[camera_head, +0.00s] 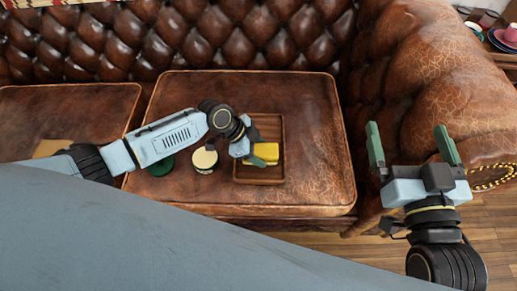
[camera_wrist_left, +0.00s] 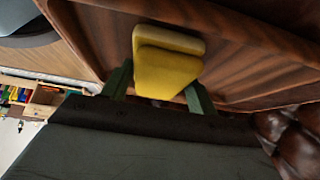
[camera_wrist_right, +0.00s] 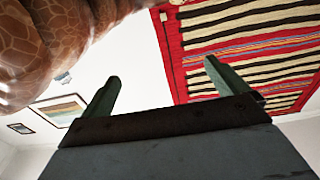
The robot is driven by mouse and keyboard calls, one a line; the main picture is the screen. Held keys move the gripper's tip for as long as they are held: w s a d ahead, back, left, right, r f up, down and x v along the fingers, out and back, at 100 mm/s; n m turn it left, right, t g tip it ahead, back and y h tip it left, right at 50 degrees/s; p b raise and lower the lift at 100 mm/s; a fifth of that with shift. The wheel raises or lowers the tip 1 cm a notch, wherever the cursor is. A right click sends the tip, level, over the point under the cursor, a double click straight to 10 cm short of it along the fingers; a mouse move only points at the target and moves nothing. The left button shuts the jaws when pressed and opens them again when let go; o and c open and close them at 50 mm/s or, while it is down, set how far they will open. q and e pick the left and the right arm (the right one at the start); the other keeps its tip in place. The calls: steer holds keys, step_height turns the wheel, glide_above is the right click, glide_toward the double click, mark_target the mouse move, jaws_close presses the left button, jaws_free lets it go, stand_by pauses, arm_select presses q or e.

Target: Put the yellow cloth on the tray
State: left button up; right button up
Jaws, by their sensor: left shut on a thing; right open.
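The yellow cloth (camera_head: 267,153) is a small folded block over the wooden tray (camera_head: 271,181), which lies on the brown leather sofa seat. My left gripper (camera_head: 255,155) is at the cloth, shut on it. In the left wrist view the cloth (camera_wrist_left: 168,68) sits between the green fingers (camera_wrist_left: 158,92), with the tray's wooden surface (camera_wrist_left: 110,30) close behind it. I cannot tell whether the cloth touches the tray floor. My right gripper (camera_head: 412,150) is open and empty, off to the right in front of the sofa arm.
A round tin with a pale lid (camera_head: 205,160) stands left of the tray, with a dark green round item (camera_head: 161,166) beside it. A flat tan item (camera_head: 52,147) lies on the left cushion. The seat right of the tray (camera_head: 318,150) is clear.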

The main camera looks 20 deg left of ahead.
arm_select(q)
steer(key=shift+f, duration=0.15)
steer(key=o, duration=0.9)
arm_select(e)
steer(key=shift+a+r, duration=0.1)
steer(key=shift+r, duration=0.15)
